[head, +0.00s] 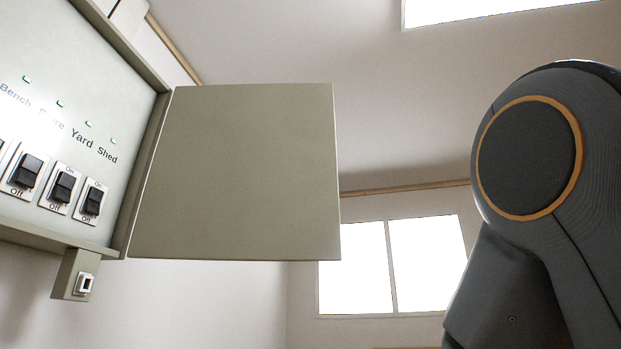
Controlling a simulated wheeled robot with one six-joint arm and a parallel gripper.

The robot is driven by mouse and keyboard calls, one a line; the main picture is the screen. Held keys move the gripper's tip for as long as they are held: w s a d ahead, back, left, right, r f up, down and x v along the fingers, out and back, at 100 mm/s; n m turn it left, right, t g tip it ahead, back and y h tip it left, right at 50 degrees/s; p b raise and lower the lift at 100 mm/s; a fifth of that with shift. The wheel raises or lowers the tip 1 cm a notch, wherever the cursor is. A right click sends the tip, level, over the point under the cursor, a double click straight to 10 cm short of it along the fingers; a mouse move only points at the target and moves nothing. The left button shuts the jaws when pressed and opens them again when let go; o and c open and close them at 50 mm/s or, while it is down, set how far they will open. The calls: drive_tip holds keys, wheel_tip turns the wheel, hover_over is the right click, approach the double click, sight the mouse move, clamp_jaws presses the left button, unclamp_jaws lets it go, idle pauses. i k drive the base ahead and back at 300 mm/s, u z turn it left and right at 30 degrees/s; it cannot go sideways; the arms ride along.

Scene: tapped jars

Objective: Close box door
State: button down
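The box (118,40) is a grey-green switch cabinet at the left of the head view, cut off by the left edge. Its door (240,170) is a flat grey-green panel hinged at the box's right side. The door stands open, swung out to the right. Inside the box are black switches (63,186) under small green lights, with labels such as "Yard" and "Shed". My gripper is outside the view; only a dark grey arm joint of mine shows at the right, apart from the door.
A small bracket with a socket or button (85,285) sticks out below the box. A bright window (390,265) is in the wall behind, and another bright opening (480,10) is above. The space between the door and my arm looks clear.

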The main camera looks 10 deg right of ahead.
sight(238, 172)
drive_tip(key=z, duration=0.6)
drive_tip(key=i, duration=3.55)
drive_tip(key=u, duration=4.3)
